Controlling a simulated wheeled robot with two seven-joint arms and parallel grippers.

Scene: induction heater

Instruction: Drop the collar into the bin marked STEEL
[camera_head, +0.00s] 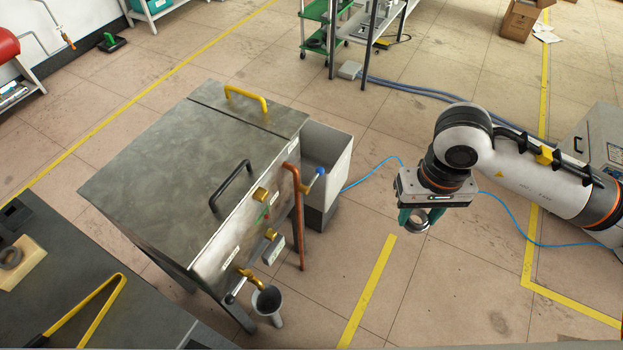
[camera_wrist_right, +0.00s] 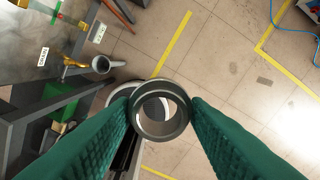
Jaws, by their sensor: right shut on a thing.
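The collar (camera_head: 419,228) is a short grey metal ring. My right gripper (camera_head: 420,217) has green fingers and is shut on it, holding it above the tiled floor to the right of the metal tank. In the right wrist view the collar (camera_wrist_right: 181,112) sits between both green fingertips, with its hole facing the camera. A round, partly hidden container-like shape shows behind it. No bin with a readable STEEL mark shows in either view. My left gripper is not in view.
A steel tank (camera_head: 165,140) with handles, brass taps and a copper pipe (camera_head: 299,220) stands at the centre left. A pale open box (camera_head: 341,168) is behind its right side. A grey cup (camera_head: 277,319) is below the tap. Yellow tongs (camera_head: 85,309) lie lower left. The floor around my right gripper is clear.

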